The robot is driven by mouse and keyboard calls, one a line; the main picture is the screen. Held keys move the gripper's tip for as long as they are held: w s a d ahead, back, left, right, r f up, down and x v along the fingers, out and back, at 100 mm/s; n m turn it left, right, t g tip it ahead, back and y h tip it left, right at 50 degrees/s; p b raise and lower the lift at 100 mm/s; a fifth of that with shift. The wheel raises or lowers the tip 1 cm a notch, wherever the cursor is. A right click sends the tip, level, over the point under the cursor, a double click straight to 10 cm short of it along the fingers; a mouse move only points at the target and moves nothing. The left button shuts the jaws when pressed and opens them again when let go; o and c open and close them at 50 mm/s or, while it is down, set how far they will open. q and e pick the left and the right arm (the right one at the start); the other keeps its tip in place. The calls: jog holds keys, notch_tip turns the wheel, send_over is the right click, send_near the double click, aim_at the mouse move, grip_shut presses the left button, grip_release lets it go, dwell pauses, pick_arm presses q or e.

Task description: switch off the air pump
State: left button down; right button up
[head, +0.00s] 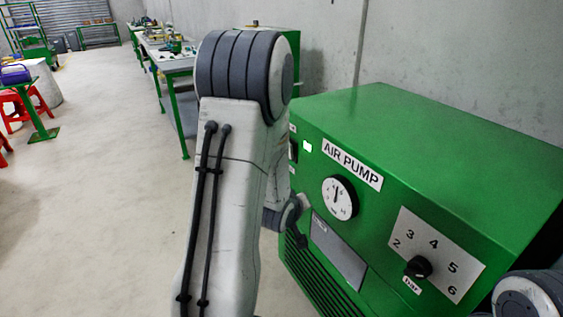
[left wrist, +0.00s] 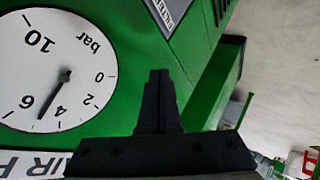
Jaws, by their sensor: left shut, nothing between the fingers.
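The green air pump (head: 440,130) stands at the right in the head view, with an AIR PUMP label (head: 352,165), a round pressure gauge (head: 340,198) and a black knob (head: 418,267) on a plate numbered 2 to 6. A small bright white patch (head: 308,146) and a dark part beside it show at the front's left edge, partly hidden by my left arm. The gauge also fills the upper left of the left wrist view (left wrist: 50,70), upside down, its needle between 4 and 6. My left gripper (left wrist: 159,75) is shut and empty before the pump's front. My right gripper is out of view.
Green workbenches (head: 172,62) with small items line the wall behind. A green table (head: 35,112) and red stools (head: 22,108) stand at the far left. The concrete floor (head: 110,220) between is clear. My left arm blocks part of the head view.

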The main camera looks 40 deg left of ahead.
pick_arm(q)
jog(key=s+a+r+n+t+y, duration=0.2)
jog(key=a+n+t, duration=0.1)
jog(key=a+n, duration=0.3)
jog(key=s+a+r+n+t+y, duration=0.2)
jog(key=a+r+n+t+y, duration=0.1)
jog(key=a+n, duration=0.3)
jog(key=shift+r+n+t, duration=0.15)
jog(key=shift+n+t, duration=0.35)
jog(key=shift+a, duration=0.15)
jog(key=w+d+x, duration=0.1)
jog(key=d+x, duration=0.1)
jog(key=x, duration=1)
jog(key=shift+w+r, duration=0.3)
jog(key=shift+w, duration=0.05)
jog(key=shift+d, duration=0.1)
